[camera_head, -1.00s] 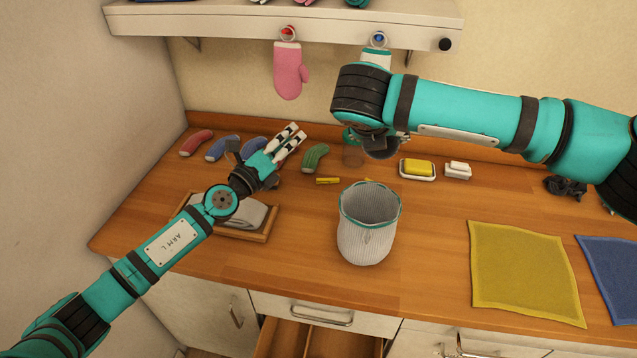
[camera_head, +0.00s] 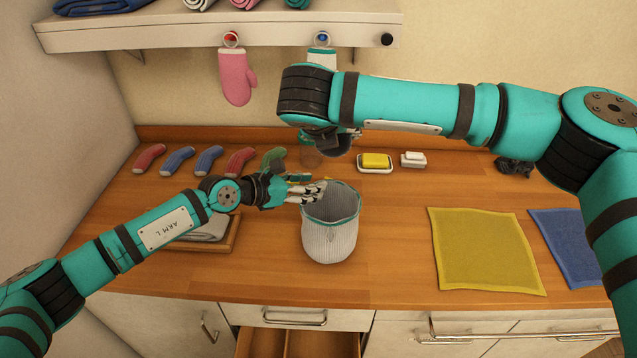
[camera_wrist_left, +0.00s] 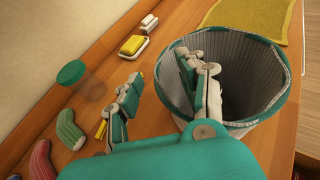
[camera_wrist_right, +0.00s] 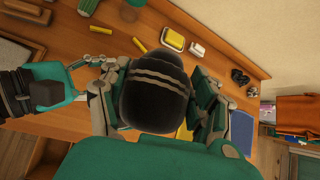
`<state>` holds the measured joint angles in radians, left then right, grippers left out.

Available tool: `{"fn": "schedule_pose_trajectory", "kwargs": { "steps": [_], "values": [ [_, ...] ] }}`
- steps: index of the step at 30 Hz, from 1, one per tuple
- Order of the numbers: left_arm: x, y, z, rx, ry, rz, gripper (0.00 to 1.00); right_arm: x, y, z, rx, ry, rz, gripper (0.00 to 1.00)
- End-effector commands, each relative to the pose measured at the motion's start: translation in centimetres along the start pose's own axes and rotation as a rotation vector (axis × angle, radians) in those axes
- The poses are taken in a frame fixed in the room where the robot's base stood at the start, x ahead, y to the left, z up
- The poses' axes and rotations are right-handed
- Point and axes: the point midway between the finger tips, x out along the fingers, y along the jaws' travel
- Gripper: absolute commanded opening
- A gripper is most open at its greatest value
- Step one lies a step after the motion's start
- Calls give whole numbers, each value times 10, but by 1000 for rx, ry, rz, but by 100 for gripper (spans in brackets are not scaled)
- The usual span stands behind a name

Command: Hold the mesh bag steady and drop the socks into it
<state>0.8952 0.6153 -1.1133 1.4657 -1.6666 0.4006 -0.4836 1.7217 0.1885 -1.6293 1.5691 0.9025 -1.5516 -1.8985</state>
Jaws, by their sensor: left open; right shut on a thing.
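The mesh bag (camera_head: 330,240), whitish and ribbed with a teal rim, stands upright and open on the counter. My left gripper (camera_head: 308,190) is open at the bag's left rim. In the left wrist view one finger is over the bag's opening (camera_wrist_left: 245,95) and the other outside, the rim between them; contact is unclear. My right gripper (camera_wrist_right: 155,105) is shut on a dark rounded bundle with two grey stripes (camera_wrist_right: 155,95), apparently rolled socks, held above the counter behind the bag. Several single socks, red, blue and green (camera_head: 208,160), lie at the back left.
A tray with grey cloth (camera_head: 232,245) is left of the bag. Yellow (camera_head: 485,250) and blue cloths are right. A shelf with hanging mitt (camera_head: 236,78) is above.

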Motion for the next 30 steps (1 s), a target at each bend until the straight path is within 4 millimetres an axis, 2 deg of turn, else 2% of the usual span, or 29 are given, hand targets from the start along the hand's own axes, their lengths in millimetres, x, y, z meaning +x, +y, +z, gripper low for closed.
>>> {"fn": "schedule_pose_trajectory", "kwargs": {
  "steps": [3, 7, 19, 28, 30],
  "values": [
    [18, -1, 0, -2, 0, -1, 41, 0, 0, 0, 0, 0, 0, 34],
    [30, 0, 0, -2, 0, 0, 41, 0, 0, 0, 0, 0, 0, 34],
    [36, 0, 0, -2, 0, 0, 39, 0, 0, 0, 0, -1, 0, 34],
    [36, 0, 0, -2, 0, 0, 0, 0, 0, 0, 0, 0, 0, 34],
    [36, 0, 0, -2, 0, 0, 0, 0, 0, 0, 0, -1, 0, 34]
  ]
}}
